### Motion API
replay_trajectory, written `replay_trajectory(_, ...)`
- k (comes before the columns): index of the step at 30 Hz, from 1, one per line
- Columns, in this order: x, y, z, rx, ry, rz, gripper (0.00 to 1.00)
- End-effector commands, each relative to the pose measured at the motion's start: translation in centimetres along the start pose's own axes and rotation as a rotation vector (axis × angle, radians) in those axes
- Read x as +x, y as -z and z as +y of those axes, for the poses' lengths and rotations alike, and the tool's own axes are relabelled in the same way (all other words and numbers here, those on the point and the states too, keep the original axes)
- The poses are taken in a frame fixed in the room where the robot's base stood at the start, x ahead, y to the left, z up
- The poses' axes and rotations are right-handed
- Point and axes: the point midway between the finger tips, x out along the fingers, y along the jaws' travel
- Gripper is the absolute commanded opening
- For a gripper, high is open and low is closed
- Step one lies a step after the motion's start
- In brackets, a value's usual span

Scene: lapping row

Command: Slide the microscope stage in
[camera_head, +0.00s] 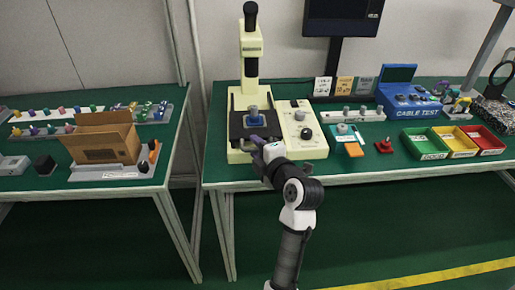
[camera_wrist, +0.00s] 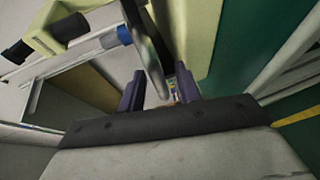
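The cream microscope (camera_head: 251,50) stands near the left end of the right-hand green bench. Its dark stage (camera_head: 239,104) sits on the cream base below the column, with a blue-grey round piece (camera_head: 254,118) on it. My gripper (camera_head: 262,143) is at the front edge of the stage, reaching in from the front. In the wrist view my gripper (camera_wrist: 160,85) has its two dark purple fingers apart. A blue cylinder (camera_wrist: 124,35) shows beside the plate.
A cream control box (camera_head: 300,128) with knobs stands right of the stage. Further right are a blue cable tester (camera_head: 410,98) and green (camera_head: 424,145), yellow and red bins. A cardboard box (camera_head: 104,140) sits on the left bench, across a gap.

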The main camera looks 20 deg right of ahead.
Motion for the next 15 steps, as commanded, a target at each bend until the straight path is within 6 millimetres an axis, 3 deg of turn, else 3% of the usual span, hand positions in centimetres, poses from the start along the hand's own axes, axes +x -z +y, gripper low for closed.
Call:
replay_trajectory(1, -0.01, 0.00, 0.00, 0.000, 0.000, 0.000, 0.32)
replay_trajectory(9, -0.03, 0.00, 0.00, 0.001, 0.000, 0.000, 0.00)
replay_trajectory(15, -0.04, -0.01, -0.01, 0.001, 0.000, 0.000, 0.00)
